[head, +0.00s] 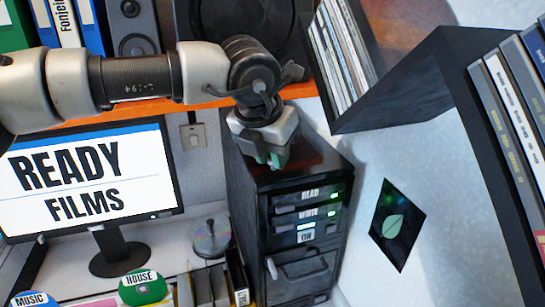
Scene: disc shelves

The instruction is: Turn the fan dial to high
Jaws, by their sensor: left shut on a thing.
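My left gripper (271,158) comes in from the upper left and points down at the top of a black drive tower (256,225). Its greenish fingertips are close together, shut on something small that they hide. I cannot make out what it is, or whether it is part of the tower. No fan dial shows clearly. The tower's front has slots labelled READ and WRITE with green lights, and a lit display. My right gripper is not in view.
A monitor (88,180) reading READY FILMS stands at the left. A clear disc spindle (211,240) stands left of the tower. Dark shelves with upright cases (515,135) close in the right. An orange shelf edge (135,112) runs behind my arm.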

